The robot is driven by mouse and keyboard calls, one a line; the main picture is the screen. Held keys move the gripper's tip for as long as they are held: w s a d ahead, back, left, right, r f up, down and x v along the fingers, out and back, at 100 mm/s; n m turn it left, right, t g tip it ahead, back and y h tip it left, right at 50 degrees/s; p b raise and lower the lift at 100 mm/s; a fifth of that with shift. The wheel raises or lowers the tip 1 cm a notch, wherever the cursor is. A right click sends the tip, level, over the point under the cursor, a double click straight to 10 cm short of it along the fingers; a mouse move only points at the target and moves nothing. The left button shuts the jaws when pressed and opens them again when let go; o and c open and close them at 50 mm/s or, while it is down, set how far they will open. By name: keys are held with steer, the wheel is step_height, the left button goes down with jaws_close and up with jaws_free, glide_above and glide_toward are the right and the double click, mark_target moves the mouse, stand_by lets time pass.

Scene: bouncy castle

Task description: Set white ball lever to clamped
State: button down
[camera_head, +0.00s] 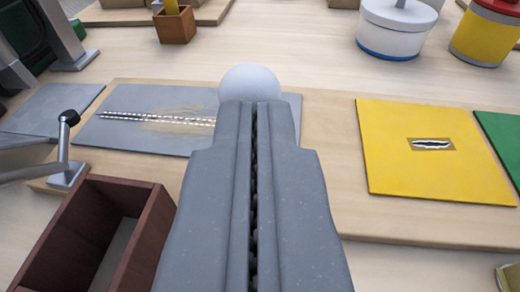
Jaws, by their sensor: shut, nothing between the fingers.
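The white ball (249,79) of the lever shows just beyond the tips of my gripper, over the far edge of a grey plate. My gripper (254,104) is shut, with its two fingers together and only a thin dark seam between them. Its tips overlap the lower part of the ball in the picture; I cannot tell whether they touch it. The rest of the lever is hidden behind the fingers. The grey plate (130,135) has a bright slotted strip (160,119) running across it toward the gripper.
A brown open box (85,235) stands at lower left, below a black-knobbed crank (66,135). A yellow plate (425,160) with a slot lies at right, next to a green plate (503,140). A white pot (395,30) and a yellow-red tin (485,35) stand behind.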

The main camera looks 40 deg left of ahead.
steer(key=p+v, duration=0.2)
steer(key=v, duration=1)
steer(key=shift+s+d+f, duration=0.2)
steer(key=shift+s+f, duration=0.05)
steer(key=shift+s, duration=0.2)
